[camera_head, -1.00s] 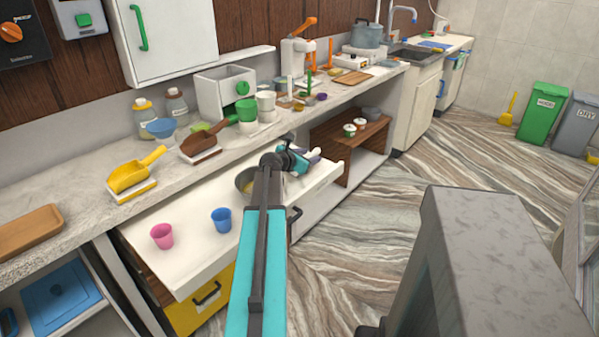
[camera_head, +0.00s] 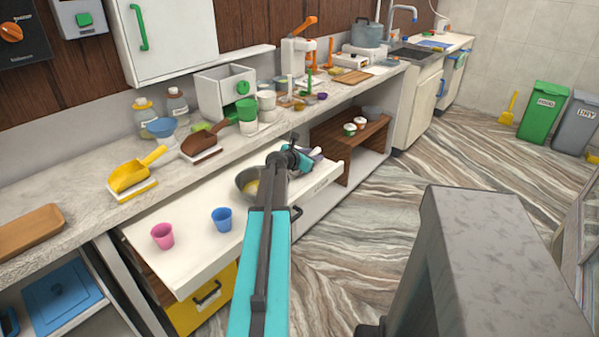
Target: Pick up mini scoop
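No object is plainly recognisable as the mini scoop. Small pale items (camera_head: 316,153) lie at the far end of the pulled-out white worktop (camera_head: 190,258), right by my gripper (camera_head: 303,160). They are partly hidden and too small to name. My gripper is low over that end of the worktop. Its fingers are too small and dark to show whether they are open or hold anything.
A metal bowl (camera_head: 246,183) with yellow contents sits beside my arm. A pink cup (camera_head: 162,236) and a blue cup (camera_head: 222,219) stand nearer on the worktop. Several small colourful items crowd the counter behind. A brown shelf (camera_head: 345,152) with small tubs stands right of the worktop.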

